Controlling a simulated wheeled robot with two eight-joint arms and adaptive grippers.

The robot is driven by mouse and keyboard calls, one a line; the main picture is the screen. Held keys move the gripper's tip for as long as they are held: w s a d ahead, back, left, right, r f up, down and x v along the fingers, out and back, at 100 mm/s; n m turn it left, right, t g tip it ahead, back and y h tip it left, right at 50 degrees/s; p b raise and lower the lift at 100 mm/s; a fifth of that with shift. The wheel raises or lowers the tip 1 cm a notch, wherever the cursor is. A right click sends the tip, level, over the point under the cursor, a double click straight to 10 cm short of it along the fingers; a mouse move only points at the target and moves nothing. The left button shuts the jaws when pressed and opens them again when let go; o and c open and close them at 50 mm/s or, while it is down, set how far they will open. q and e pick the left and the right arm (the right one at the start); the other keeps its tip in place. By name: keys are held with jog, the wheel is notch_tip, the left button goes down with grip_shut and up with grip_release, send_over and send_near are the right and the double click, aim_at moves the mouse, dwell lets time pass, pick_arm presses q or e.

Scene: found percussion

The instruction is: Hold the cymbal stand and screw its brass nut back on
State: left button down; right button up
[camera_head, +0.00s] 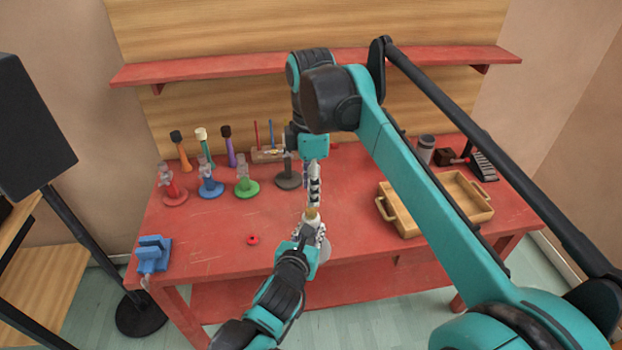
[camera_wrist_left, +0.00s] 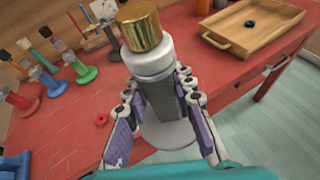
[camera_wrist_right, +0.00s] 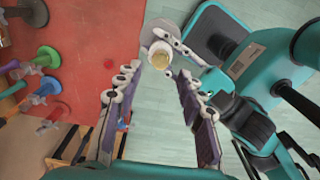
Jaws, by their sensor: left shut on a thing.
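The cymbal stand has a grey post (camera_wrist_left: 160,98), a white collar (camera_wrist_left: 148,62) and a round pale base (camera_wrist_left: 168,134). My left gripper (camera_wrist_left: 156,86) is shut around the post and holds the stand by the table's front edge; the lower gripper in the head view (camera_head: 313,236) is the same one. The brass nut (camera_wrist_left: 140,26) sits on top of the collar; whether it is threaded cannot be told. In the head view the nut (camera_head: 312,214) is just below my right gripper (camera_head: 314,194). In the right wrist view my right gripper (camera_wrist_right: 159,70) is open, with the nut (camera_wrist_right: 160,58) between its fingertips, apparently not touched.
Red, blue and green stands (camera_head: 246,184) and a dark stand (camera_head: 288,180) are at the table's left and back. A small red knob (camera_head: 253,240) lies alone. A wooden tray (camera_head: 383,208) is at right, a blue block (camera_head: 152,254) at the left corner. The table's middle is mostly clear.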

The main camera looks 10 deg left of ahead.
aim_at(311, 209)
notch_tip(311, 209, down, 6)
jog(key=shift+f, duration=0.1)
dwell(0.4)
